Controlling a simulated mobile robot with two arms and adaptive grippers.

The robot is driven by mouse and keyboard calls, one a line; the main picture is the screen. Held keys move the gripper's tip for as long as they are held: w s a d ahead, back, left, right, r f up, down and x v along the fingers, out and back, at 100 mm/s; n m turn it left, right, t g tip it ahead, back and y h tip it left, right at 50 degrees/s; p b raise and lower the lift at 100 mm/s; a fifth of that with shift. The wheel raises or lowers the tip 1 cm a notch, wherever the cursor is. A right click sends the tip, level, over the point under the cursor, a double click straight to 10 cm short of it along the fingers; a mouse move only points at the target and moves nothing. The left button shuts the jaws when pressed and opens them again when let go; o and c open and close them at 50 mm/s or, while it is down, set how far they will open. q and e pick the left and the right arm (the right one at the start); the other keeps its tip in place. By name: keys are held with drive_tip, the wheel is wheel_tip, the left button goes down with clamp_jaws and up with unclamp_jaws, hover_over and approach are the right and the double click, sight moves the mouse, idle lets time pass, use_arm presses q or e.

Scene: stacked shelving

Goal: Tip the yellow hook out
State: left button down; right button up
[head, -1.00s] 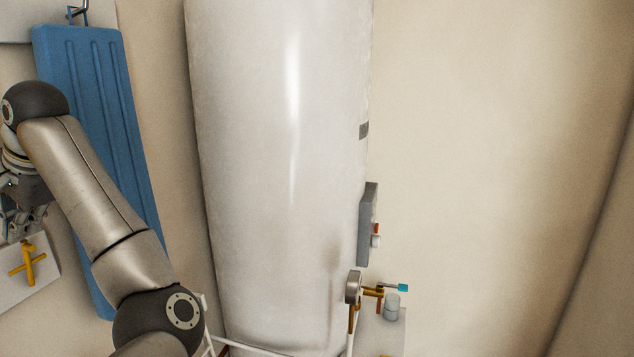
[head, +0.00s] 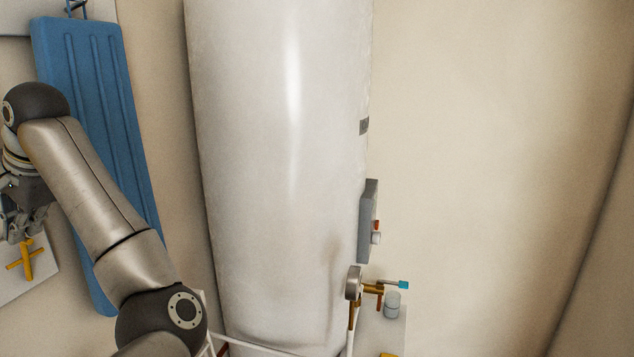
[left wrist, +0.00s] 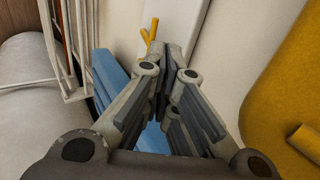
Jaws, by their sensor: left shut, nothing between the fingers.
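The yellow hook (head: 27,260) is a cross-shaped piece on a white plate (head: 40,278) at the lower left of the head view. My left gripper (head: 18,238) is shut and empty, just above the hook in that picture. In the left wrist view the shut fingers (left wrist: 170,48) point toward the yellow hook (left wrist: 149,38), which shows just beyond and left of the tips. A small part of the hook is hidden behind the fingers there. I cannot tell whether the fingers touch it. My right gripper is not in view.
A blue ridged panel (head: 92,150) hangs behind my left arm. A large white tank (head: 275,170) stands in the middle, with a valve and brass fittings (head: 372,289) at its lower right. A large yellow object (left wrist: 290,85) shows at right in the left wrist view. The right wall is bare.

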use_arm(q)
drive_tip(key=shift+d+f, duration=0.1)
drive_tip(key=shift+s+d+f+b, duration=0.2)
drive_tip(key=shift+d+b, duration=0.3)
drive_tip(key=shift+d+f, duration=0.1)
drive_tip(key=shift+f, duration=0.05)
idle(0.3)
drive_tip(key=shift+s+d+f+b, duration=0.15)
drive_tip(key=shift+d+b, duration=0.1)
drive_tip(key=shift+b, duration=0.2)
drive_tip(key=shift+d+f, duration=0.1)
drive_tip(key=shift+d, duration=0.1)
drive_tip(key=shift+f, duration=0.1)
